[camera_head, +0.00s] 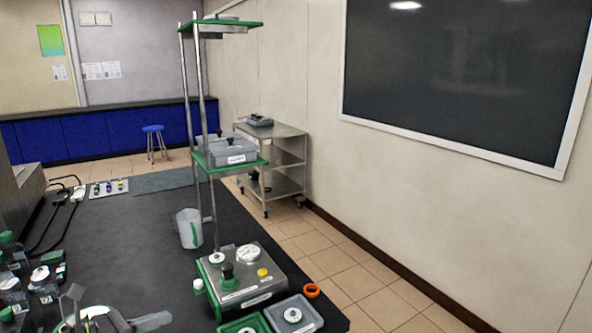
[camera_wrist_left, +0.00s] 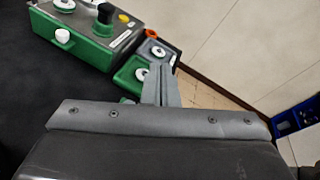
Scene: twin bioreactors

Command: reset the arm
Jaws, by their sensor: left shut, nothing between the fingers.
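My left gripper (camera_head: 150,321) shows at the bottom left of the head view, over the dark bench. In the left wrist view its fingers (camera_wrist_left: 159,84) are together with nothing between them. They point toward a green tray (camera_wrist_left: 130,74) and a grey tray (camera_wrist_left: 157,52). The grey-and-green bioreactor base (camera_head: 242,283), with knobs and a white dial, stands beyond the gripper to the right; it also shows at the top left of the wrist view (camera_wrist_left: 92,30). My right gripper is not in view.
A metal stand with green shelves (camera_head: 228,160) rises behind the base. A clear jug (camera_head: 188,228) stands beside it. An orange ring (camera_head: 312,290) lies near the bench's right edge. Bottles (camera_head: 12,285) crowd the left. The middle of the bench (camera_head: 125,245) is clear.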

